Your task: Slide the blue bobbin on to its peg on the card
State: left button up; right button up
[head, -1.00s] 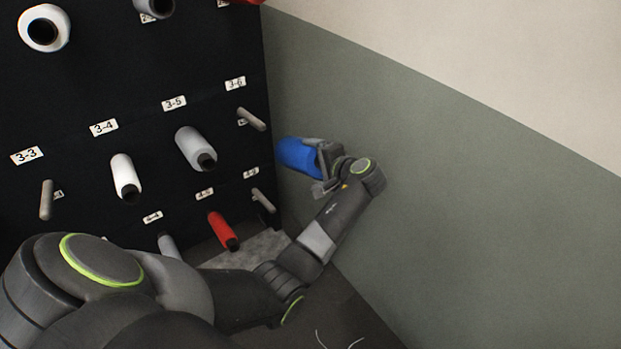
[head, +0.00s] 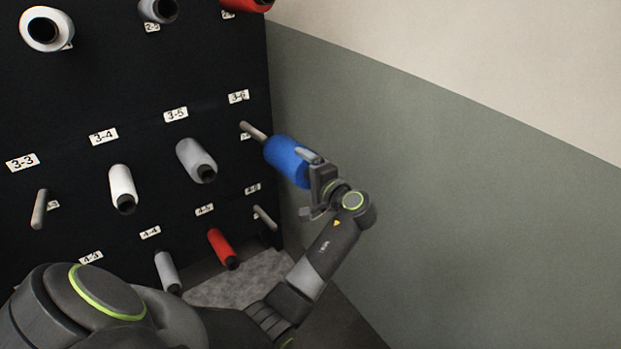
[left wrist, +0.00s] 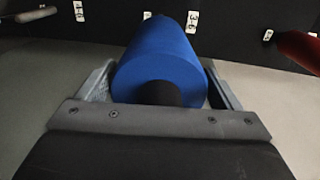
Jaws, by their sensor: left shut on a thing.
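The blue bobbin (head: 287,158) is in my left gripper (head: 318,172), which is shut on it. In the left wrist view the blue bobbin (left wrist: 160,60) lies between the two fingers, its dark core end facing my palm. In the head view its far end is at the tip of the peg under label 3-6 (head: 252,131). I cannot tell whether the peg tip is inside the bobbin or just behind it. The black card (head: 150,75) carries the peg. My right gripper is not in view.
A grey bobbin (head: 197,160) sits on the peg left of 3-6, with a white bobbin (head: 122,188) beyond it. A red bobbin (head: 223,247) and a bare peg (head: 265,218) are below. A grey-green wall (head: 450,200) stands close on the right.

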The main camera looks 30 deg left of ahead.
pick_arm(q)
jog(key=shift+w+a, duration=0.2)
jog(key=shift+a, duration=0.25)
jog(key=shift+r, duration=0.1)
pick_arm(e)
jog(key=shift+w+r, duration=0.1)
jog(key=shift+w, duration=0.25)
pick_arm(q)
jog(key=shift+r, duration=0.1)
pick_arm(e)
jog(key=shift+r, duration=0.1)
pick_arm(q)
jog(key=shift+s+p, duration=0.1)
jog(key=shift+p, duration=0.2)
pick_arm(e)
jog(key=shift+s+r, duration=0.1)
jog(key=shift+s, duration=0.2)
